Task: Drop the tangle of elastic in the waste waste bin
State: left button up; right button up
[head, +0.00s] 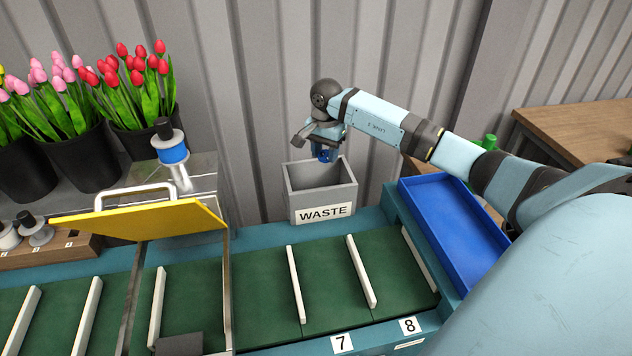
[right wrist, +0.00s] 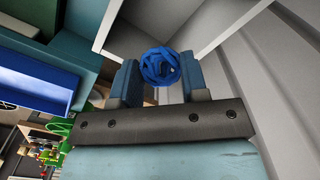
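The tangle of elastic (right wrist: 160,66) is a small blue knot of bands. It sits between the two fingertips of my right gripper (right wrist: 160,80), which is shut on it. In the head view my right gripper (head: 325,146) points down over the grey waste bin (head: 297,207), with the blue tangle (head: 326,156) at its tips near the level of the bin's rim. The bin is open-topped, with a WASTE label on its front; its pale walls (right wrist: 222,22) show around the tangle in the right wrist view. The bin's floor is hidden. My left gripper is not in view.
A blue tray (head: 455,232) lies right of the bin. The green belt (head: 265,310) with white dividers runs in front. A raised yellow panel (head: 150,220) and a blue-banded hand tool (head: 172,152) stand left. Tulip buckets (head: 85,165) are at the back left.

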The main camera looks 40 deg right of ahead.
jog(key=o, duration=0.5)
notch_tip(320, 180, up, 14)
jog(key=shift+f, duration=0.1)
dwell(0.5)
